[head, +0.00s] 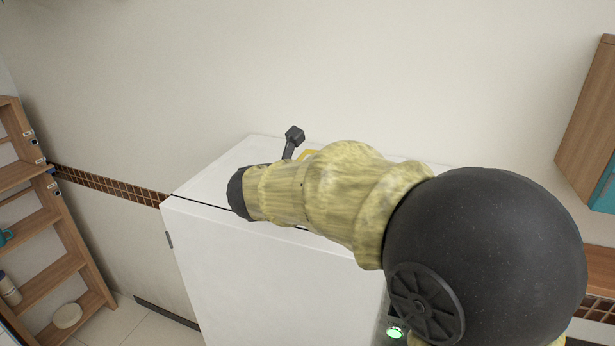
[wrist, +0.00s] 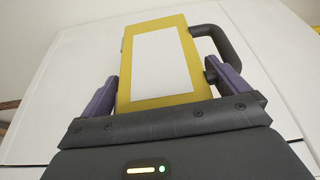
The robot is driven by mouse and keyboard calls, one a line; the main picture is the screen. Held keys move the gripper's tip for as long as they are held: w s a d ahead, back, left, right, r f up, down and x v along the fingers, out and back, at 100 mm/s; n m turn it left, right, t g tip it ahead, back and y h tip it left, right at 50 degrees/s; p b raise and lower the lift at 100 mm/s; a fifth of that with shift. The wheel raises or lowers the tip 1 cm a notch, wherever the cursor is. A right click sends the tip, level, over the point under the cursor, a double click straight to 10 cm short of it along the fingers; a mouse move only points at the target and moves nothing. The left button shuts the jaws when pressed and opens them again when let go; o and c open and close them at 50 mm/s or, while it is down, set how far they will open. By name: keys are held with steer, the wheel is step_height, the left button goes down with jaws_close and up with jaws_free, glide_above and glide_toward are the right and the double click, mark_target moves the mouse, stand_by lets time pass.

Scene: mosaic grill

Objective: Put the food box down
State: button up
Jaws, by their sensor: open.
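The food box (wrist: 160,62), yellow with a blank white panel, is between the two purple fingers of my gripper (wrist: 161,72) in the wrist view. My gripper is open, with a finger on each side of the box. A narrow gap shows at the left finger; contact at the right is hard to tell. The box appears to rest on the white top of a cabinet-like appliance (head: 235,285).
A dark handle-like loop (wrist: 238,60) is beside the box's right side, near the right finger. A wall (head: 330,70) stands close behind the appliance. A wooden shelf (head: 60,260) is at left, and a wooden cabinet (head: 590,130) at right.

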steer(key=shift+r, duration=0.2)
steer(key=shift+s+a, duration=0.2)
steer(key=shift+s, duration=0.1)
steer(key=b+v, duration=0.4)
steer(key=v, duration=0.7)
steer(key=shift+s+b, duration=0.15)
steer(key=shift+b, duration=0.15)
steer(key=shift+r, duration=0.1)
